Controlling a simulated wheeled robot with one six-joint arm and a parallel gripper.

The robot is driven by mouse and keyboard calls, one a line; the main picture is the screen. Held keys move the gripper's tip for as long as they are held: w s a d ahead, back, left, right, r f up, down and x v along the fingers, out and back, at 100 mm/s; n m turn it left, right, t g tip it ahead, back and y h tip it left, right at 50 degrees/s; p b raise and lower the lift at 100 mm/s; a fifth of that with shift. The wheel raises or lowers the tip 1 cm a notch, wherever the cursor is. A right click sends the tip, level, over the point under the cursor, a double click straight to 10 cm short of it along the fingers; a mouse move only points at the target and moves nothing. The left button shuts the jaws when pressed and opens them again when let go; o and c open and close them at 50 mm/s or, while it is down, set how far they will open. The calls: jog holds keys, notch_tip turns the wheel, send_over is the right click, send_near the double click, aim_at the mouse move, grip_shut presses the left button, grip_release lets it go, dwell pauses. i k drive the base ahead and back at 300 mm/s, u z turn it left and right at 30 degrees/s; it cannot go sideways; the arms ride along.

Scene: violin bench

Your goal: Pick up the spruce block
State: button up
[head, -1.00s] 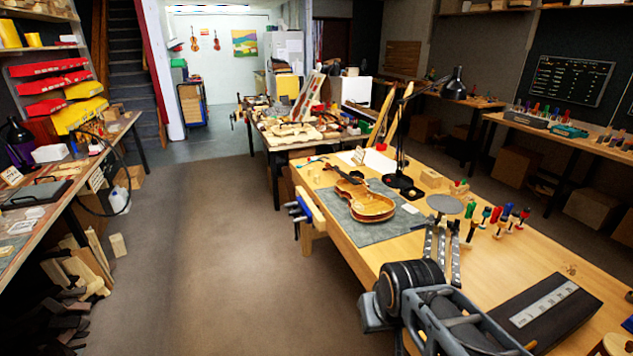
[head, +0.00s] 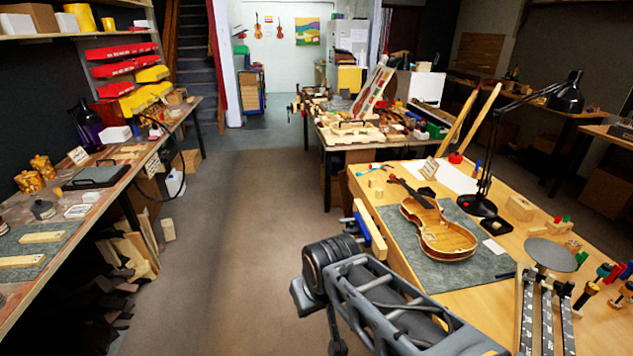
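No block is clearly marked as the spruce block. Two pale wooden pieces lie on a grey mat on the left bench, one farther back (head: 42,237) and one nearer (head: 20,262). A light wooden block (head: 520,208) stands on the right bench beside the lamp base. A small pale block (head: 168,230) stands on the floor by the left bench. I cannot tell which of these is spruce. My gripper is not in view; only links of my arm show at the lower middle, over the near edge of the right bench.
The left bench (head: 105,190) and right bench (head: 400,262) flank a clear brown floor (head: 245,220). A violin (head: 440,232) lies on the right bench near a black lamp (head: 484,190). Wood offcuts (head: 128,255) lean under the left bench. A middle table (head: 345,140) stands behind.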

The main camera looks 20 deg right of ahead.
aim_at(378, 192)
jog(key=u, duration=0.1)
jog(key=i, duration=1.35)
jog(key=z, duration=1.1)
jog(key=i, duration=1.05)
jog(key=z, duration=0.9)
